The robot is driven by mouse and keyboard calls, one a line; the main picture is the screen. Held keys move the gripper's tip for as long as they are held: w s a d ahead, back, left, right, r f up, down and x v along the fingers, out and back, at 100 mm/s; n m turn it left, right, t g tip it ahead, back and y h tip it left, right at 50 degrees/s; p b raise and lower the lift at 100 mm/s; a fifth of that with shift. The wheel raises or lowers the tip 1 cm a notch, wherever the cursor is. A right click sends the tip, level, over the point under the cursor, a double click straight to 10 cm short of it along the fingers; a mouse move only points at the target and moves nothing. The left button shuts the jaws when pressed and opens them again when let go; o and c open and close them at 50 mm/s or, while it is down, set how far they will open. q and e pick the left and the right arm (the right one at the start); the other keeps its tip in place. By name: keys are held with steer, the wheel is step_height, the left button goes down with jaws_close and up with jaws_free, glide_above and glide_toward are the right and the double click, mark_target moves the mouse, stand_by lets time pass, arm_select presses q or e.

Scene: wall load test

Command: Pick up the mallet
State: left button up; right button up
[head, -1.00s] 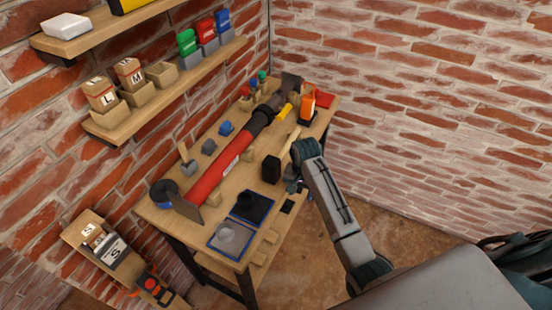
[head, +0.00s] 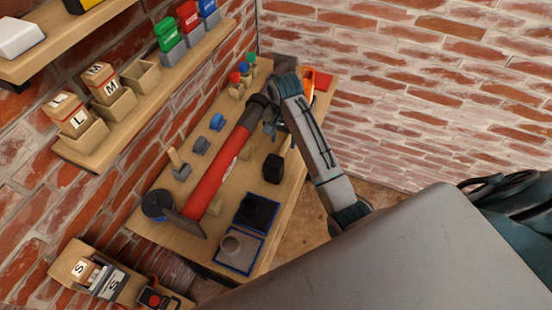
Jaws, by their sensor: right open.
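My right gripper (head: 270,125) is open and empty. My left gripper is not in view.
A large red tube (head: 212,178) with dark ends lies along the bench. Black (head: 256,211) and grey (head: 239,250) pieces sit on blue-edged mats in front. An orange item (head: 308,80) stands at the back right. Shelves with bins (head: 116,104) hang on the left brick wall.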

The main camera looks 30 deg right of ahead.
mark_target(281, 150)
steer(key=shift+s+f+b, duration=0.2)
steer(key=shift+f+b, duration=0.3)
steer(key=shift+f, duration=0.35)
steer(key=shift+f+p, duration=0.75)
steer(key=shift+f, duration=0.15)
steer(key=f, duration=0.1)
steer(key=p, duration=0.1)
steer(key=w+f+p, duration=0.1)
steer(key=shift+a+f, duration=0.25)
steer(key=shift+f, duration=0.1)
step_height(281, 150, down, 2)
steer(key=shift+a+f+p, duration=0.1)
steer(key=shift+p, duration=0.25)
steer(key=shift+f, duration=0.5)
steer(key=shift+c, duration=0.2)
jaws_close()
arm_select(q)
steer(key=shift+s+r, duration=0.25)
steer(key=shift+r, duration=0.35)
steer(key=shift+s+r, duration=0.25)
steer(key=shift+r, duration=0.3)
